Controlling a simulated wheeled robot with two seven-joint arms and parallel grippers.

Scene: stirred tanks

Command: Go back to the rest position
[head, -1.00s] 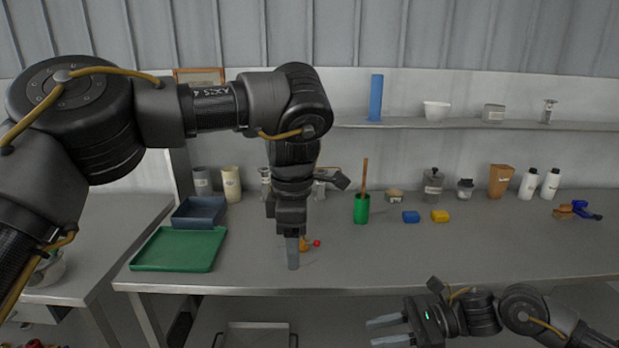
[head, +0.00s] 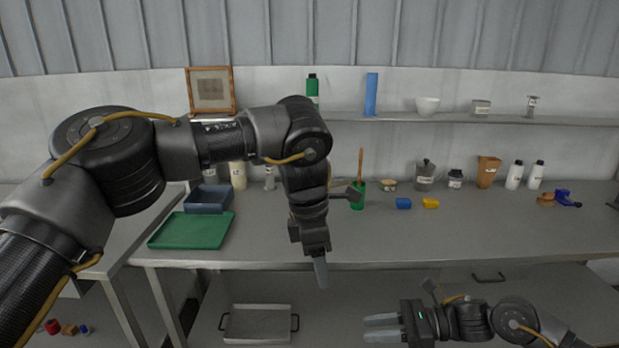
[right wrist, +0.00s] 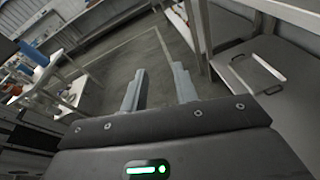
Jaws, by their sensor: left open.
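My left gripper (head: 320,272) hangs from the left arm, pointing down, in front of the steel bench's (head: 420,250) front edge; its fingers look nearly in line in this view. Nothing shows held in it. My right gripper (head: 382,329) is at the lower right, pointing left, below the bench top and in front of it. Its two fingers are apart with nothing between them, as the right wrist view (right wrist: 158,90) also shows.
A green tray (head: 190,231) and a blue-grey bin (head: 209,198) sit at the bench's left. A metal tray (head: 257,325) lies below. The floor (right wrist: 140,55) looks clear.

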